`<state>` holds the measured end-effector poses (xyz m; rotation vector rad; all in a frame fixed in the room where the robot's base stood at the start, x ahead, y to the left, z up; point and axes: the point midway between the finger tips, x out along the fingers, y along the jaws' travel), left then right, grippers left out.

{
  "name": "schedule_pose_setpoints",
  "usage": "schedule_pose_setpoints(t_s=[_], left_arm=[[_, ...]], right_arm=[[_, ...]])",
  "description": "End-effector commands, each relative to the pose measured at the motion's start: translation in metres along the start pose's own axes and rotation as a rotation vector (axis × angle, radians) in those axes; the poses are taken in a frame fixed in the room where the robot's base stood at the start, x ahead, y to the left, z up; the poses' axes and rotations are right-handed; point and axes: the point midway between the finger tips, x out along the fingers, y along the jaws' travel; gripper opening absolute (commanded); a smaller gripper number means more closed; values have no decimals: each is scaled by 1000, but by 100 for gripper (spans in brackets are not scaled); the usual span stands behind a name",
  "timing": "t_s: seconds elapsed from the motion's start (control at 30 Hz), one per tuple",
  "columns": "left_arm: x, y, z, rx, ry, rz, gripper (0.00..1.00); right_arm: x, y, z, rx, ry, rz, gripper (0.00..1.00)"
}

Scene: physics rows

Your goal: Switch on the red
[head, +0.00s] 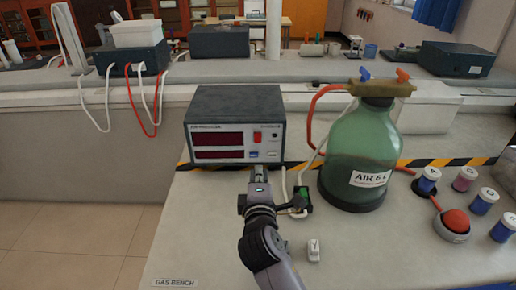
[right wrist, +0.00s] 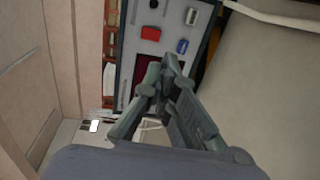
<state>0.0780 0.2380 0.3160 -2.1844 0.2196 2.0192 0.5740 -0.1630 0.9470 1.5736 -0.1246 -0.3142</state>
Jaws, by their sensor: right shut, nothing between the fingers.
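A dark instrument box (head: 237,100) with a light front panel stands on the bench. Its panel carries two dark red displays. A red switch (head: 257,137) sits at the panel's upper right, with a blue switch (head: 254,155) below it. The red switch also shows in the right wrist view (right wrist: 151,33), left of the blue one (right wrist: 182,46). My right gripper (head: 259,170) is shut and empty, low in front of the panel. In the right wrist view its fingertips (right wrist: 162,66) appear just below the switches; contact with the panel cannot be told. My left gripper is out of view.
A green bottle (head: 360,150) marked AIR stands right of the box, with a hose. A red dome button (head: 455,222) and several small jars (head: 483,200) lie further right. A small white block (head: 313,250) is near the front. Bench left of my arm is clear.

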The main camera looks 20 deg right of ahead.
Motion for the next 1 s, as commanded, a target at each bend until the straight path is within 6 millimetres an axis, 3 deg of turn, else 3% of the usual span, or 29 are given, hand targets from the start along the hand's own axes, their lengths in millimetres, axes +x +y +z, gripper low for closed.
schedule_pose_setpoints(t_s=[0.2, 0.53, 0.7, 1.0], left_arm=[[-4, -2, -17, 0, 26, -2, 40], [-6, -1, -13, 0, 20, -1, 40], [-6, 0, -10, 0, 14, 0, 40], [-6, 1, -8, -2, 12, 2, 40]], right_arm=[[44, 2, 1, -1, -2, 2, 0], [107, 1, 0, -1, -1, -1, 0], [123, 0, 0, 1, -1, -1, 0], [128, 0, 0, 1, 0, -1, 0]])
